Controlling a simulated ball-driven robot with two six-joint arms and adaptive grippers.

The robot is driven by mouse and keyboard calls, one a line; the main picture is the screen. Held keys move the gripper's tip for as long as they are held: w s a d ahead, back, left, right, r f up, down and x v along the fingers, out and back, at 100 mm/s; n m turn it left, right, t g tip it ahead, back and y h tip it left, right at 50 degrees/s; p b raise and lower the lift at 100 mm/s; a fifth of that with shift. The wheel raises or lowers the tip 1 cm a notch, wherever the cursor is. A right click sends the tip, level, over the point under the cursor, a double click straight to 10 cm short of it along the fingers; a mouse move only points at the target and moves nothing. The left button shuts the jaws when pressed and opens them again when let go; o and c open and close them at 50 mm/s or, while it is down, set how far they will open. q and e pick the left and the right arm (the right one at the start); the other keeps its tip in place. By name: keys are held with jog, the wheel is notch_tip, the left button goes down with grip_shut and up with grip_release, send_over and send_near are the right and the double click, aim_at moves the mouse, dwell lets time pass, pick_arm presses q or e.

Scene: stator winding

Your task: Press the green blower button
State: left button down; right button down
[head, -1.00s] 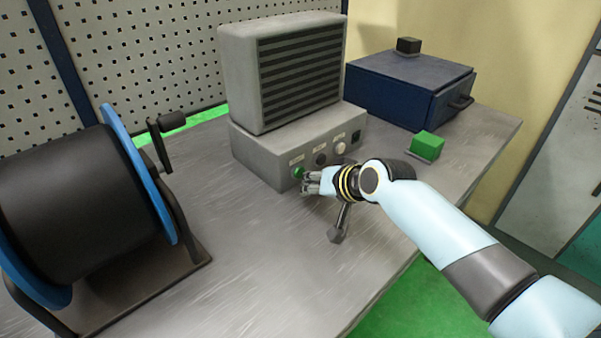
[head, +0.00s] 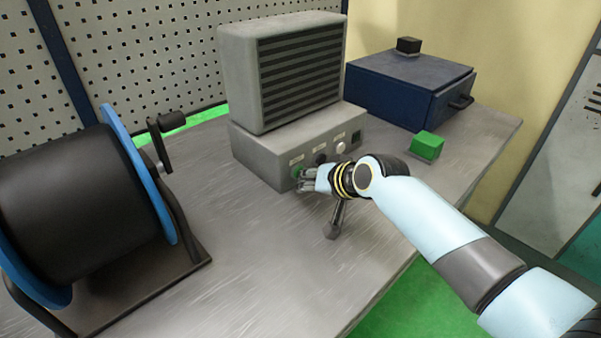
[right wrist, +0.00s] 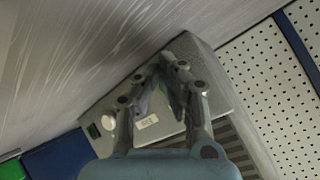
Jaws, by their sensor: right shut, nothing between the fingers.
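The grey blower (head: 285,75) stands on the metal bench, with a front panel (head: 262,165) along its base. The green button (head: 296,171) is at the left end of that panel, partly covered by my right gripper (head: 302,181). My right gripper is shut and empty, its fingertips at the button; I cannot tell whether they touch it. My left gripper is not in view.
A dark knob (head: 320,158), a white knob (head: 340,147) and a dark switch (head: 356,139) sit along the panel. A green block (head: 427,145) and a blue box (head: 408,86) stand to the right. A black spool (head: 65,205) stands left. The bench (head: 240,265) between is clear.

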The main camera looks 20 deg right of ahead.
jog(key=shift+w+a, duration=0.1)
jog(key=shift+w, duration=0.15)
dwell(0.4)
jog(key=shift+s, duration=0.15)
jog(key=shift+s+d+r+p, duration=0.1)
jog(key=shift+s+d+p, duration=0.1)
jog(key=shift+s+p, duration=0.2)
jog(key=shift+s+d, duration=0.1)
jog(key=shift+s, duration=0.15)
jog(key=shift+s+d+p, duration=0.15)
jog(key=shift+s+p, duration=0.3)
jog(key=shift+s, duration=0.05)
jog(key=shift+s+d+p, duration=0.35)
jog(key=shift+s+p, duration=0.05)
jog(key=shift+s, duration=0.55)
jog(key=shift+s+d+p, duration=0.3)
jog(key=shift+s+p, duration=0.05)
jog(key=shift+s, duration=0.55)
